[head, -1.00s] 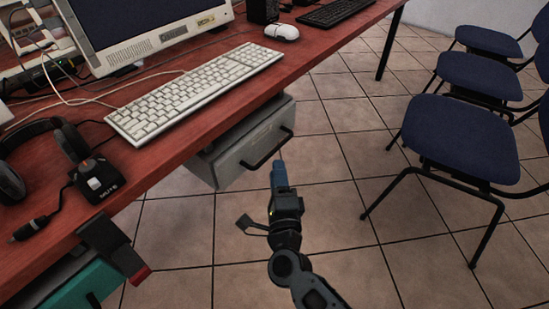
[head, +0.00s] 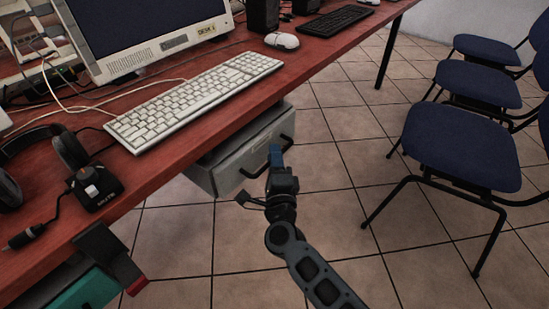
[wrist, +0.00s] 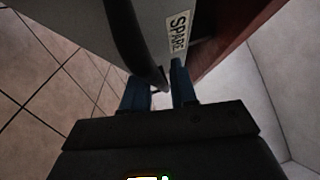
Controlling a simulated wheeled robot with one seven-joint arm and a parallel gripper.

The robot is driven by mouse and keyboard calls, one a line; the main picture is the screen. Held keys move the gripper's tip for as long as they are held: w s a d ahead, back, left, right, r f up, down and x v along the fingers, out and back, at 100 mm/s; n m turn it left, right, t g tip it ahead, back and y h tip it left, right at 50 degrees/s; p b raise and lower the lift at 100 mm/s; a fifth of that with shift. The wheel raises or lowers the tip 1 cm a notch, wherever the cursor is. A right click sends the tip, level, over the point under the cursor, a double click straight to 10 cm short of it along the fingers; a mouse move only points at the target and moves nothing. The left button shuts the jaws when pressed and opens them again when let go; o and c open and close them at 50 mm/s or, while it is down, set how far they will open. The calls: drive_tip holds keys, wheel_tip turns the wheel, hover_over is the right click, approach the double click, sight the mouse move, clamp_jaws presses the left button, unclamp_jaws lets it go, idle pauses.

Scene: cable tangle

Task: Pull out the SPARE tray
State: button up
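The SPARE tray (head: 222,172) is a grey drawer under the red desk in the head view, with a dark bar handle (head: 247,177) on its front. In the wrist view its white SPARE label (wrist: 179,33) shows on the grey front, and the dark handle (wrist: 128,40) runs down towards my fingers. My gripper (head: 276,150) is at the handle in the head view. In the wrist view my gripper's (wrist: 160,92) blue fingers stand apart, with the handle's near end between them. A gap shows beside the handle; contact is not clear.
The red desk (head: 150,172) carries a keyboard (head: 195,100), headphones (head: 40,150) and a mouse (head: 282,41). A teal tray (head: 88,292) and a dark bracket with a red end (head: 110,258) are at lower left. Blue chairs (head: 463,145) stand right. Floor between is clear.

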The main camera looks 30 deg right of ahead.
clamp_jaws()
drive_tip(key=shift+s, duration=0.1)
drive_tip(key=s+d+b, duration=0.1)
drive_tip(key=s+d, duration=0.4)
drive_tip(key=s, duration=0.7)
drive_tip(key=shift+d+b, duration=0.15)
drive_tip(key=shift+b, duration=0.25)
drive_tip(key=shift+w+f, duration=0.1)
drive_tip(key=shift+o, duration=1)
unclamp_jaws()
drive_tip(key=r+v, duration=0.1)
drive_tip(key=v, duration=0.6)
drive_tip(key=shift+s+f, duration=0.4)
drive_tip(key=shift+f, duration=0.05)
